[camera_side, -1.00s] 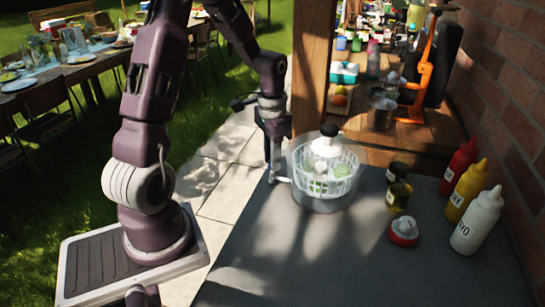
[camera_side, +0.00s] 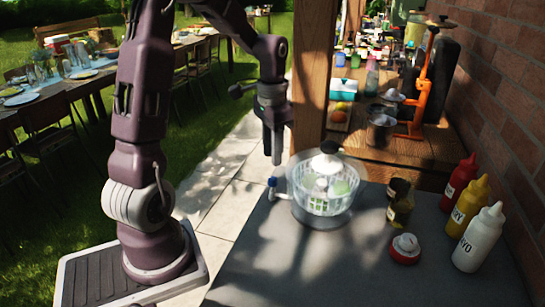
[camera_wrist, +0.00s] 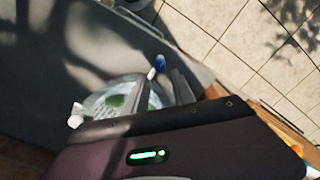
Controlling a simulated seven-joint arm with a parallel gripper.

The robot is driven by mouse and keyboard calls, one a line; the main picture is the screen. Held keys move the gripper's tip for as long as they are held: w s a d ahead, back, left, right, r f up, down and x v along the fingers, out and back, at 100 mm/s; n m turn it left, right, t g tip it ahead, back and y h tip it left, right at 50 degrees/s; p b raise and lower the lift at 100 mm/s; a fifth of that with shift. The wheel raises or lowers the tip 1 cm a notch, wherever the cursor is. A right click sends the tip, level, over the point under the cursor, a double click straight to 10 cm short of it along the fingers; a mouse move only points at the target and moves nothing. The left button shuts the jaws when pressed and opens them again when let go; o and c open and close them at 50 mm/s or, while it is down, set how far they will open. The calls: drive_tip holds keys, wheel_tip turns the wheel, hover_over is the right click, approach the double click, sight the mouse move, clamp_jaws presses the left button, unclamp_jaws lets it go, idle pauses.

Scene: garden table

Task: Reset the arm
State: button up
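My gripper (camera_side: 275,162) points down just left of a clear salad spinner (camera_side: 318,208) on the grey tabletop (camera_side: 290,270). The spinner has a white inner basket with green pieces inside and a dark knob on top. A crank handle with a blue end (camera_side: 272,182) sticks out at its left, just below my fingertips and apart from them. In the wrist view my gripper (camera_wrist: 163,82) shows two fingers with a gap between them and nothing held. The blue handle end (camera_wrist: 158,62) lies beyond the tips, and the spinner is partly hidden behind the fingers.
Right of the spinner stand small dark jars (camera_side: 400,205), a red and white round item (camera_side: 405,248), and red (camera_side: 458,182), yellow (camera_side: 467,205) and white (camera_side: 479,238) bottles. A wooden post (camera_side: 315,80) rises behind. The table's front is clear.

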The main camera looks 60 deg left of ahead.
drive_tip(key=shift+d+r, duration=0.25)
drive_tip(key=s+d+r+t, duration=0.2)
drive_tip(key=s+d+r, duration=0.3)
drive_tip(key=s+d, duration=0.2)
drive_tip(key=s+d+r+t, duration=0.3)
drive_tip(key=s+d+r, duration=0.1)
drive_tip(key=s+d, duration=0.4)
drive_tip(key=shift+s+d+r+t, duration=0.3)
drive_tip(key=shift+d+r, duration=0.1)
drive_tip(key=shift+d, duration=0.8)
